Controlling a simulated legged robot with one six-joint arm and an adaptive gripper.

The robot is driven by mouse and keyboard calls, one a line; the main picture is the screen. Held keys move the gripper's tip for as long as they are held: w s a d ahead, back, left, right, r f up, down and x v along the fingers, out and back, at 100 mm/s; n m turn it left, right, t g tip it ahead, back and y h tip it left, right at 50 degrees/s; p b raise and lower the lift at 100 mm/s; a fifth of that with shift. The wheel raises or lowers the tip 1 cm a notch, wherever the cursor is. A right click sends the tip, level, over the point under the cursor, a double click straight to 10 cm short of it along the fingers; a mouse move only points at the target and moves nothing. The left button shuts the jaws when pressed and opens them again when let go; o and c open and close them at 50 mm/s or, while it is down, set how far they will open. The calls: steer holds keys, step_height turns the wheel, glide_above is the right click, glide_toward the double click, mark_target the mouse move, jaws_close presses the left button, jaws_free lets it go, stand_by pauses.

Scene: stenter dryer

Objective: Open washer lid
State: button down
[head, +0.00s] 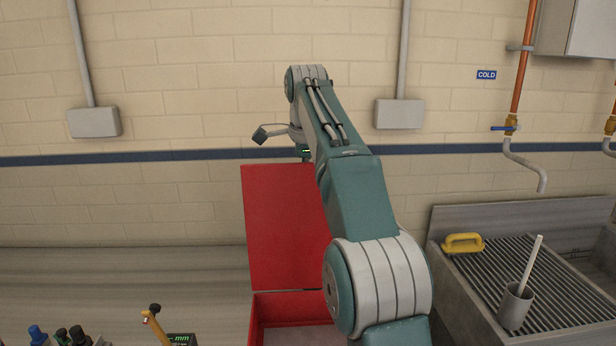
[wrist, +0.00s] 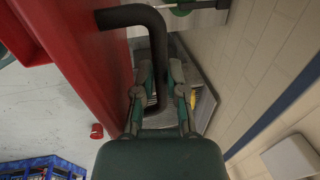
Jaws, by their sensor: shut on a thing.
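The red washer lid (head: 278,225) stands raised, near upright, above the red washer body (head: 275,301) in the head view. The opening below it is partly in sight, and my arm covers the right side of both. In the wrist view the lid's red face (wrist: 85,45) runs along the upper left. A black bent handle (wrist: 130,14) comes off it. My gripper (wrist: 158,80) is shut on this handle, with one finger on each side of the bar. In the head view the fingers are hidden behind the lid and my arm.
A metal sink (head: 475,325) with a drain rack, a yellow brush (head: 463,242) and a grey cup (head: 515,305) stands at the right. A hammer (head: 155,325) and small items lie at the lower left. The brick wall (head: 180,195) is close behind the lid.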

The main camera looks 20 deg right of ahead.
steer(key=shift+a+r, duration=0.2)
steer(key=shift+r, duration=0.05)
steer(key=c, duration=0.7)
jaws_free()
steer(key=shift+w+a, duration=0.1)
steer(key=shift+a+f, duration=0.1)
steer(key=shift+d, duration=0.35)
